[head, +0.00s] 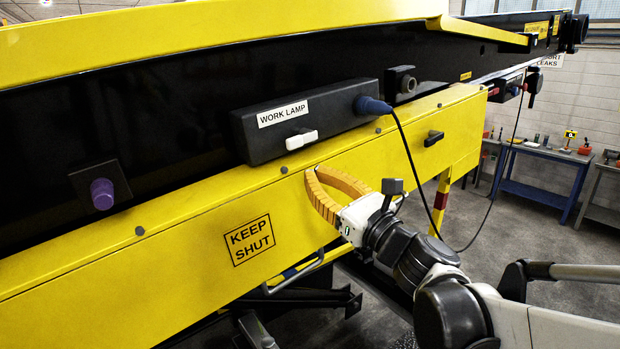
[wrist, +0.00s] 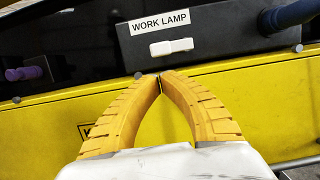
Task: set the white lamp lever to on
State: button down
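The white lamp lever (head: 301,139) sits on the front face of the black box (head: 350,107) labelled WORK LAMP (head: 283,114). In the wrist view the lever (wrist: 171,47) lies roughly level, just under the label (wrist: 161,24). I see no on or off marking beside it. My gripper (head: 313,174) is below the lever and apart from it, in front of the yellow panel. In the wrist view its yellow fingertips (wrist: 160,78) meet, with nothing between them.
A dark blue plug (head: 372,105) with a hanging cable is at the box's right end. A purple knob (head: 102,194) is at the left, and a black latch (head: 433,138) is on the yellow panel (head: 180,262). Workbenches (head: 540,170) stand at the far right.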

aim_at(289, 144)
jog(key=p+x, duration=0.1)
jog(key=x, duration=0.4)
jog(key=shift+w+a+r, duration=0.1)
jog(key=shift+w+a, duration=0.1)
jog(key=shift+w, duration=0.15)
jog(key=shift+s+a+r+m+t+h, duration=0.15)
jog(key=shift+a+r+m+h, duration=0.1)
jog(key=shift+m, duration=0.45)
jog(key=shift+s+a+r+m+t+h, duration=0.15)
jog(key=shift+r+m, duration=0.1)
jog(key=shift+m, duration=0.45)
jog(key=shift+s+a+r+m, duration=0.1)
jog(key=shift+r+m, duration=0.2)
jog(key=shift+m, duration=0.5)
jog(key=m, duration=0.1)
jog(key=r+m+h, duration=0.1)
jog(key=m, duration=0.1)
jog(key=r+m+h, duration=0.1)
jog(key=m, duration=0.1)
jog(key=shift+s+a+t+p, duration=0.15)
jog(key=shift+a+t+p, duration=0.15)
jog(key=shift+t, duration=0.1)
jog(key=shift+r, duration=0.45)
jog(key=shift+d+r, duration=0.1)
jog(key=shift+r, duration=0.4)
